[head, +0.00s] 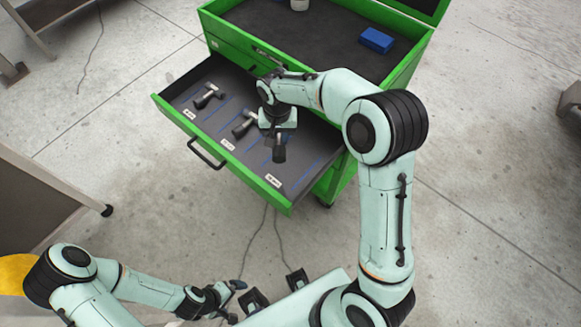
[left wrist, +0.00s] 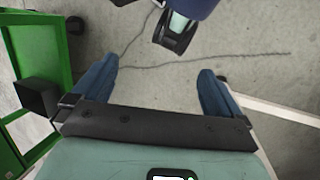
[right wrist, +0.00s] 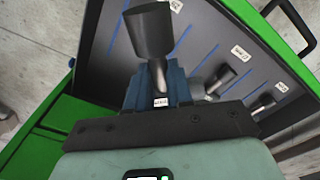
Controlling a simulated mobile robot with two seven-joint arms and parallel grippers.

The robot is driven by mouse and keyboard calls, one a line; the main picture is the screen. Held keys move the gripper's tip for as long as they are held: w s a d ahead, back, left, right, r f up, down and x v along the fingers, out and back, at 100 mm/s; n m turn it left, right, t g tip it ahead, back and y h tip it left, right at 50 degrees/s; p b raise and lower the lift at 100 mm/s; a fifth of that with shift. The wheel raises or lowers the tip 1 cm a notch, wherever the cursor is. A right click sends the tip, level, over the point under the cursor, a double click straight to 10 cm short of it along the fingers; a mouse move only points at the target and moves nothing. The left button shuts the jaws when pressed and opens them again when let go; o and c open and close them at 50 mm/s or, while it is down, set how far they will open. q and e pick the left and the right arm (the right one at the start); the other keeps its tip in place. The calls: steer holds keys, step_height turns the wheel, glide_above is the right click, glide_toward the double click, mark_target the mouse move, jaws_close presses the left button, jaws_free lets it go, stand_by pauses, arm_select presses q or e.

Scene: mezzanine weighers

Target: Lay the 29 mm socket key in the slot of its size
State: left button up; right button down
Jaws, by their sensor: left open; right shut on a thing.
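A dark socket key (right wrist: 152,35) with a wide round head is held between the blue fingers of my right gripper (right wrist: 152,88); its small tag is too small to read. In the head view my right gripper (head: 278,130) hangs over the right part of the open drawer (head: 205,158), the key's head (head: 279,153) pointing towards the drawer front. Whether the key touches the liner I cannot tell. Blue lines divide the drawer into slots with white labels, one (head: 273,181) at the right, unreadable. My left gripper (head: 236,301) is open and empty, away from the drawer.
Two other socket keys lie in the drawer's left (head: 207,96) and middle (head: 244,126) slots. The right slot shows no key lying in it. A blue box (head: 376,40) sits on the cabinet's top. A grey table (head: 40,205) stands at left; the floor between is mostly clear.

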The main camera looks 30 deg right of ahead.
steer(key=d+r+m+b, duration=0.1)
steer(key=m+b, duration=0.1)
steer(key=d+r+m+b, duration=0.1)
steer(key=d+m+b, duration=0.1)
steer(key=w+d+r+m+b, duration=0.1)
steer(key=r+m+b, duration=0.1)
steer(key=m, duration=0.1)
steer(key=shift+d, duration=0.25)
steer(key=shift+d+r+m+h, duration=0.2)
steer(key=shift+m+h, duration=0.1)
steer(key=shift+m, duration=0.1)
steer(key=shift+s+d+f+b, duration=0.1)
steer(key=shift+s+f+b, duration=0.05)
steer(key=shift+f+b, duration=0.15)
arm_select(q)
step_height(320, 180, down, 11)
steer(key=s+b, duration=0.2)
steer(key=b, duration=0.1)
steer(key=shift+a, duration=0.2)
arm_select(e)
step_height(320, 180, down, 19)
steer(key=shift+r, duration=0.15)
arm_select(q)
steer(key=shift+f, duration=0.15)
arm_select(e)
steer(key=c, duration=1.4)
jaws_free()
steer(key=shift+f, duration=0.2)
steer(key=o, duration=0.4)
